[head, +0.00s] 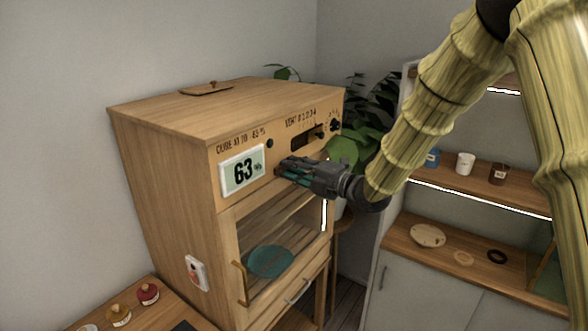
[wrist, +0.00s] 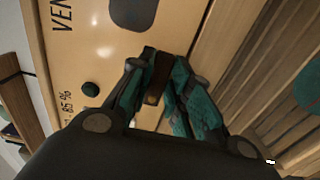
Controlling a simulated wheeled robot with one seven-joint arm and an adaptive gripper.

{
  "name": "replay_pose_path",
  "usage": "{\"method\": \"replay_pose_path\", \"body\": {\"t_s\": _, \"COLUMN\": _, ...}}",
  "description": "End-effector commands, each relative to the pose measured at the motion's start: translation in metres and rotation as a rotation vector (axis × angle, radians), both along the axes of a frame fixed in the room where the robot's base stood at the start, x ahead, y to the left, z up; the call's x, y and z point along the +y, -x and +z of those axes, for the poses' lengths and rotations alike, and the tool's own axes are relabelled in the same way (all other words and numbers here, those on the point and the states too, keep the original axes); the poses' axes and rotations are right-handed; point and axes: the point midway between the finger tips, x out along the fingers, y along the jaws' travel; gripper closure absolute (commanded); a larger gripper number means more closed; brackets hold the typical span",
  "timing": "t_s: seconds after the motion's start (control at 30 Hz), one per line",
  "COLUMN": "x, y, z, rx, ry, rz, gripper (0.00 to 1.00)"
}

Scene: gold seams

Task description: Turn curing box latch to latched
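The wooden curing box (head: 165,150) stands left of centre in the head view, with a display reading 63 % on its front. My gripper (head: 284,171) reaches its front from the right, just above the glazed door (head: 290,235). In the wrist view, a small dark brown latch (wrist: 158,76) stands out from the pale front panel. My gripper's teal fingers (wrist: 158,72) lie on both sides of the latch and appear to touch it. In the head view my gripper hides the latch. The door looks closed, with a teal round dish (head: 271,262) behind it.
A vent slot and knob (head: 320,133) sit above my gripper on the box front. A brass-coloured door handle (head: 240,283) sticks out at the door's lower left. A shelf (head: 480,185) with small jars stands at the right. Plants (head: 370,110) are behind the box.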

Motion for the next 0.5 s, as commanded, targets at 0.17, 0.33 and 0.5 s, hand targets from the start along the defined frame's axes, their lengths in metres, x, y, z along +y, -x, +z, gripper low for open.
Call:
{"method": "replay_pose_path", "body": {"t_s": 0.17, "x": -0.0002, "y": 0.0002, "z": -0.0011, "rx": 0.006, "ry": -0.005, "rz": 0.0, "gripper": 1.0}}
{"method": "replay_pose_path", "body": {"t_s": 0.33, "x": -0.0002, "y": 0.0003, "z": -0.0041, "rx": 0.04, "ry": -0.029, "rz": 0.0, "gripper": 1.0}}
{"method": "replay_pose_path", "body": {"t_s": 0.5, "x": 0.0003, "y": 0.0005, "z": -0.0093, "rx": 0.118, "ry": -0.086, "rz": 0.0, "gripper": 1.0}}
